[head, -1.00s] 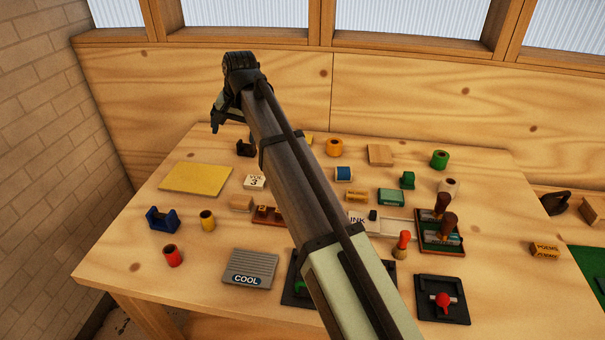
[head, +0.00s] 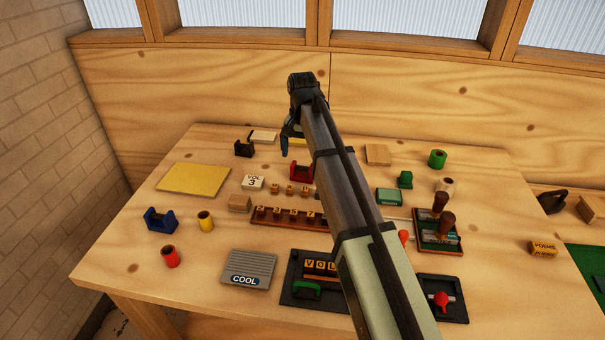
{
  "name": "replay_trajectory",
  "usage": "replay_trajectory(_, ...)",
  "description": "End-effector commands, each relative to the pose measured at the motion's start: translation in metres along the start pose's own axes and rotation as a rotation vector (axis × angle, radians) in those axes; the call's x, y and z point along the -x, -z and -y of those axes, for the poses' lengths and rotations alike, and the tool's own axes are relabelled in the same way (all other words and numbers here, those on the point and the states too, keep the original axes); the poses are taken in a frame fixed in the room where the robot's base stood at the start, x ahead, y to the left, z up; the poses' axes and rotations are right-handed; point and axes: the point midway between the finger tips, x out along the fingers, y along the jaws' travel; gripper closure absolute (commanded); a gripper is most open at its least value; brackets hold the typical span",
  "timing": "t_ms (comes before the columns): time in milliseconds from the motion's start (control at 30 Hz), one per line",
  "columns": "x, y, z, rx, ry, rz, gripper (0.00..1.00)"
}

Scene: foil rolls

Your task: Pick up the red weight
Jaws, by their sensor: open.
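No object is clearly marked as a weight. Several red things show in the head view. A short red cylinder (head: 170,257) with a dark round top stands at the table's front left. A red cradle-shaped block (head: 301,172) sits mid-table, just left of my arm. A red knobbed piece (head: 440,299) sits on a black plate at the front right. My gripper (head: 286,146) is open, above the back of the table, with its fingers pointing down. It is nearest the red cradle-shaped block, above and behind it, apart from it. My arm hides part of the table's middle.
A blue cradle (head: 161,220) and a yellow roll (head: 205,221) stand near the red cylinder. A grey COOL pad (head: 249,269) lies right of it. A yellow sheet (head: 193,180) lies at left. A black stamp plate (head: 310,279) and a stamp rack (head: 437,232) are further right.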

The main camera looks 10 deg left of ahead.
Motion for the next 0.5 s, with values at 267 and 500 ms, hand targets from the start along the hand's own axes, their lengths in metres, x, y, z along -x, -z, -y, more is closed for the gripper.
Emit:
replay_trajectory(267, -0.022, 0.000, 0.000, 0.000, 0.001, 0.000, 0.00)
replay_trajectory(500, -0.035, -0.001, 0.000, 0.000, 0.000, 0.001, 0.00)
